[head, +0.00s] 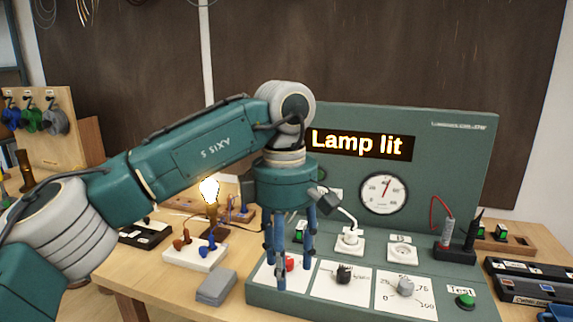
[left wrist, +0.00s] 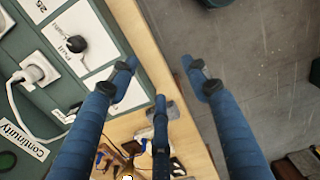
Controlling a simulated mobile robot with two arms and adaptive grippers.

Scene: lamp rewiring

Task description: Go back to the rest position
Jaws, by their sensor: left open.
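My left gripper (head: 290,270) hangs fingers down in front of the left part of the green test panel (head: 455,155), its blue fingers spread and empty. In the left wrist view, the open fingers (left wrist: 160,75) have the bench edge and the floor beyond them, with nothing between them. The lamp bulb (head: 209,190) glows on the bench left of the gripper, and the panel's display (head: 360,144) reads "Lamp lit". A white plug (head: 351,236) sits in a panel socket. My right gripper is not in view.
A red knob (head: 291,263) is just behind the fingers, and a black knob (head: 344,274) is to their right. A white terminal block (head: 195,253) and a grey box (head: 216,287) lie to the left. Grey floor (left wrist: 245,60) is open past the bench edge.

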